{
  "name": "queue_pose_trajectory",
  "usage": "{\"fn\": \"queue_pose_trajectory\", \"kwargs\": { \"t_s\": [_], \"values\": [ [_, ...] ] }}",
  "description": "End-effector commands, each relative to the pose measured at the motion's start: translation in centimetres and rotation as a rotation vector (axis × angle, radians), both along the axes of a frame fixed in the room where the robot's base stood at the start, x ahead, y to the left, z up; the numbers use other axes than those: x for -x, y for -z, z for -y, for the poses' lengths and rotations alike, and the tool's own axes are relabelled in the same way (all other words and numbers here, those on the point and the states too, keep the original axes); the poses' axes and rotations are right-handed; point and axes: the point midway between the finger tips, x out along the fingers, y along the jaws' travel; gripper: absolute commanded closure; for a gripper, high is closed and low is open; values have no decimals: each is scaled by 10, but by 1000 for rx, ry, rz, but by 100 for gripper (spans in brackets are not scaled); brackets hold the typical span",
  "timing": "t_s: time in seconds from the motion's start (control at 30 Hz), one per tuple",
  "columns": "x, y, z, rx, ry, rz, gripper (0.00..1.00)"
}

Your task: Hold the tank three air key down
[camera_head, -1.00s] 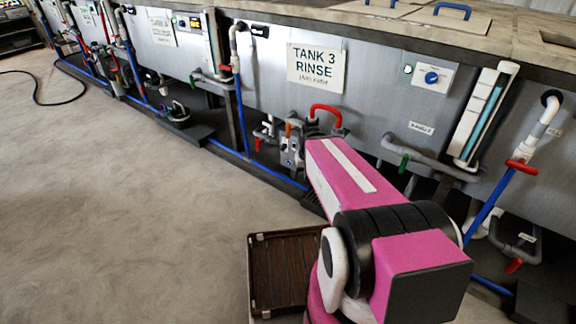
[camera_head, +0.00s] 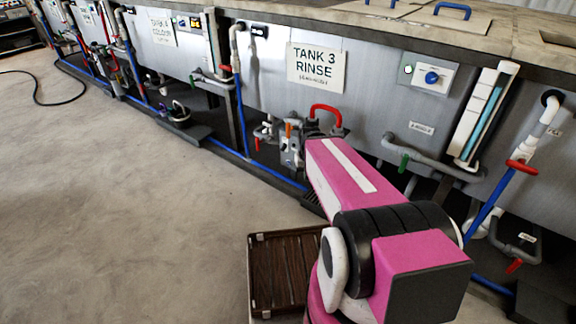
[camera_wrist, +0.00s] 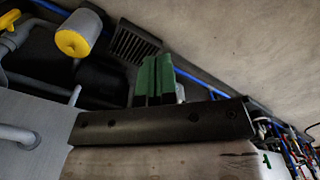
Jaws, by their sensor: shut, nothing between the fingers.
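The tank three front (camera_head: 270,95), with its "TANK 3 RINSE" sign (camera_head: 316,67), runs across the head view. A white panel with a blue knob (camera_head: 431,77) and a small green light is on its right part. I cannot pick out the air key for certain in either view. My gripper (camera_wrist: 159,78) shows in the wrist view as two green fingers side by side, shut, with nothing seen between them. In the head view my pink arm hides it. Whether the fingertips touch anything cannot be told.
A red-handled pipe (camera_head: 325,109) and fittings sit low under the sign. A grey pipe (camera_head: 430,157) and blue pipes run along the tanks. A brown slatted tray (camera_head: 282,270) lies on the floor by my arm.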

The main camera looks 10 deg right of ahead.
Motion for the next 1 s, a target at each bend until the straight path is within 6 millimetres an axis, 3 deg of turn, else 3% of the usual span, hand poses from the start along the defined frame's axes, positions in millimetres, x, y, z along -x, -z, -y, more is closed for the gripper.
{"fn": "queue_pose_trajectory", "kwargs": {
  "t_s": [0.77,0.87,1.0],
  "values": [
    [0,0,0,0,0,1,100],
    [-7,4,-1,-1,-8,11,100],
    [-35,20,-4,-6,-47,66,100]
  ]
}}
